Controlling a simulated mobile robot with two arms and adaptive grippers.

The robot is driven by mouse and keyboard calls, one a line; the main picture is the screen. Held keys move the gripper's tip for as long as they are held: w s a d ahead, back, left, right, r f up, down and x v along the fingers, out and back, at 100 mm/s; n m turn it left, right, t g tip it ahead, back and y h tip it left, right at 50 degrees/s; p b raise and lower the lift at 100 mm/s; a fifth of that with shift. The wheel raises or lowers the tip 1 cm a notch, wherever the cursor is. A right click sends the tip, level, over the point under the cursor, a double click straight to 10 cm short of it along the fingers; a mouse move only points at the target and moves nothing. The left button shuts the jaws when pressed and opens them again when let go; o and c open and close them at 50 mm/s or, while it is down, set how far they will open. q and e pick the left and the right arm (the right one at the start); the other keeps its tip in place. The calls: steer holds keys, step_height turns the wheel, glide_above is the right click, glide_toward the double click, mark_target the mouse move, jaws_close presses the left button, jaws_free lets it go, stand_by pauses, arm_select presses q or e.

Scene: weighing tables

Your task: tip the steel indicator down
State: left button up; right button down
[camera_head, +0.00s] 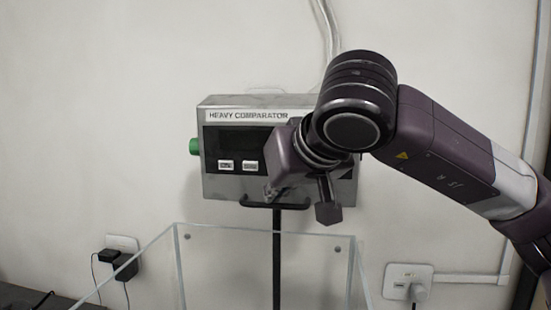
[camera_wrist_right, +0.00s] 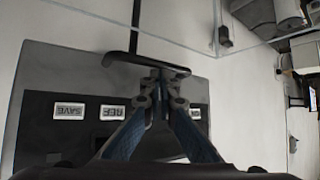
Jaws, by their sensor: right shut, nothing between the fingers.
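The steel indicator (camera_head: 228,186) is a box labelled "HEAVY COMPARATOR", held on a dark post against the wall. It has a dark display, buttons and a green knob (camera_head: 195,147) on its left side. My right gripper (camera_head: 275,192) is in front of the lower middle of its face, by the black bracket (camera_head: 258,205). In the right wrist view the shut, empty fingers (camera_wrist_right: 160,78) overlap the indicator's face (camera_wrist_right: 40,75) near the bracket (camera_wrist_right: 120,58). I cannot tell whether they touch it. My right arm hides the indicator's right part. My left gripper is not in view.
A clear-walled box (camera_head: 180,275) stands below and in front of the indicator around the dark post (camera_head: 276,255). Wall sockets with plugs are at the lower left (camera_head: 122,243) and lower right (camera_head: 408,282). The wall left of the indicator is free.

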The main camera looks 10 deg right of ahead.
steer(key=s+a+r+p, duration=0.1)
steer(key=s+r+p, duration=0.1)
steer(key=s+r, duration=0.2)
steer(key=shift+a+r+p, duration=0.2)
steer(key=shift+a+p, duration=0.2)
stand_by(0.6)
